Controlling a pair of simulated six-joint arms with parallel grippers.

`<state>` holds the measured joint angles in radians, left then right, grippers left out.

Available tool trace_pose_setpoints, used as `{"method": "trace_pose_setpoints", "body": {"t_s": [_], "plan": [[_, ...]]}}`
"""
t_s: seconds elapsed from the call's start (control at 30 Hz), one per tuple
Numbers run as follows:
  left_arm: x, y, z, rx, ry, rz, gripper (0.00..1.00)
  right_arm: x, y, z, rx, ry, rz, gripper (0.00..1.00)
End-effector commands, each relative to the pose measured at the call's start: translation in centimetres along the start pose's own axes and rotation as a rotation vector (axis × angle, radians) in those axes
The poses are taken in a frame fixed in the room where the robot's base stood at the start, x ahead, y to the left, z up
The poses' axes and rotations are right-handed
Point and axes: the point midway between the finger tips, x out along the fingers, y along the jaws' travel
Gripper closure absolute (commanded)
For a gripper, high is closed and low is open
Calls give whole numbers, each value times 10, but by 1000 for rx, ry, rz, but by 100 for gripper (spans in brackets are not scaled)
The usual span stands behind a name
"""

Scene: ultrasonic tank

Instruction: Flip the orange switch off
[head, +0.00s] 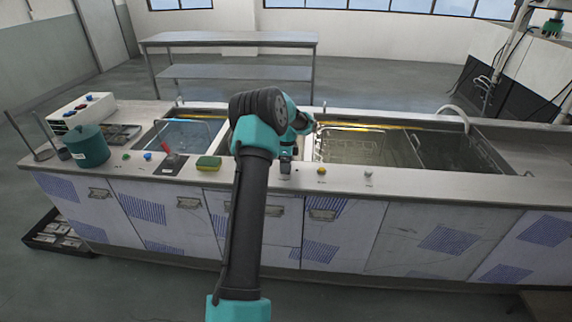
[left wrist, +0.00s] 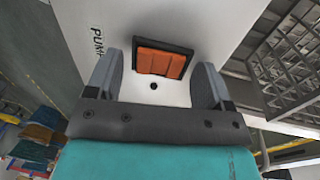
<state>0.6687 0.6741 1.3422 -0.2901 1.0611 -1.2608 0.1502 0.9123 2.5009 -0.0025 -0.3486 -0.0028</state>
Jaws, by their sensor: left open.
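The orange switch (left wrist: 162,62) shows in the left wrist view as a ribbed orange rocker in a black frame. It is set in a white panel (left wrist: 200,22) with partly visible black lettering that begins "PUM". A small black dot sits below the rocker. My left gripper (left wrist: 157,84) is open, with one finger on each side of the switch; I cannot tell whether either touches the panel. In the head view my left gripper (head: 287,158) is over the middle of the counter, partly hidden by my arm. I cannot make out the switch there. My right gripper is not in view.
The steel counter (head: 430,185) holds tanks, including one with a wire basket (head: 352,147) to the right of my arm. A green-yellow sponge (head: 208,163), a teal container (head: 88,147) and a white control box (head: 80,110) stand to the left.

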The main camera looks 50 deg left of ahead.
Motion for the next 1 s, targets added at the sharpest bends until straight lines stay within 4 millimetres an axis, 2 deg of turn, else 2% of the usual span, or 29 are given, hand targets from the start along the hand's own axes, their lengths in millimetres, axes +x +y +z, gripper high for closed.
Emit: {"method": "trace_pose_setpoints", "body": {"t_s": [0.17, 0.37, 1.0], "plan": [[-2, 0, 0, 0, 0, 0, 26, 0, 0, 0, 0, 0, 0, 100], [-18, -1, 0, 0, 0, -2, 26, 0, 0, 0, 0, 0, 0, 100], [-136, -1, -1, 1, 1, -4, 26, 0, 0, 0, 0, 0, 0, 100]]}}
